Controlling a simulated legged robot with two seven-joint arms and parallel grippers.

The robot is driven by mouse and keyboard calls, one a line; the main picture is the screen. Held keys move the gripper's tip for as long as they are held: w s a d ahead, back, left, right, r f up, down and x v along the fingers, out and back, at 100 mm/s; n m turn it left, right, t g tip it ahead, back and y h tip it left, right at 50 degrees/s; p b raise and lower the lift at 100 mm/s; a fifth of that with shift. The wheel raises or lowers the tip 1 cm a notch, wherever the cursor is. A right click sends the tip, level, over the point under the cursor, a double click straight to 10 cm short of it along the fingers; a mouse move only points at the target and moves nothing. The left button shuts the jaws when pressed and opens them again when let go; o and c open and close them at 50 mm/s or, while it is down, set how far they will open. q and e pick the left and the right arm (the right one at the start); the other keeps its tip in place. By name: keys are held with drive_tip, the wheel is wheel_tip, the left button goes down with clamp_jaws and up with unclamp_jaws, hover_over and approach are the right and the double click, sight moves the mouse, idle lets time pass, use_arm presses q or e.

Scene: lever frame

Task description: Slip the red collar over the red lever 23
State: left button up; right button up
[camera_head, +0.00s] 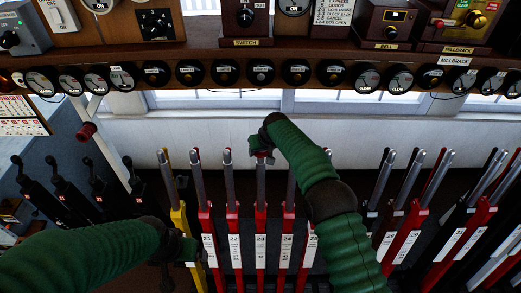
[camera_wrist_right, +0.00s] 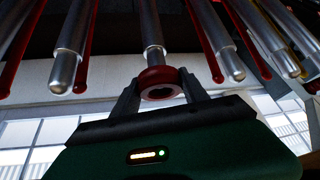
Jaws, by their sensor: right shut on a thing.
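The red collar (camera_wrist_right: 158,78) is a thick ring between the two fingers of my right gripper (camera_wrist_right: 160,90), which is shut on it. In the head view the right gripper (camera_head: 262,147) is at the top of red lever 23 (camera_head: 261,210), labelled 23. In the wrist view the silver handle of lever 23 (camera_wrist_right: 152,35) runs down to the collar's far side, roughly in line with it. Its end is hidden there, so I cannot tell whether it is inside the ring. My left gripper (camera_head: 188,250) is low beside the yellow lever; its fingers are unclear.
Red lever 22 (camera_head: 233,215) stands close on the left and lever 24 (camera_head: 287,215) on the right. The yellow lever (camera_head: 180,215) is farther left. A shelf with round plates (camera_head: 190,72) runs above. Black levers (camera_head: 65,190) stand at far left.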

drive_tip(key=shift+s+f+b, duration=0.2)
drive_tip(key=shift+f+b, duration=0.55)
drive_tip(key=shift+f, duration=0.25)
drive_tip(key=o, duration=1.6)
drive_tip(key=shift+p+v, duration=0.35)
drive_tip(key=shift+v, duration=0.6)
drive_tip(key=shift+p+v, duration=0.75)
drive_tip(key=shift+v, duration=2.85)
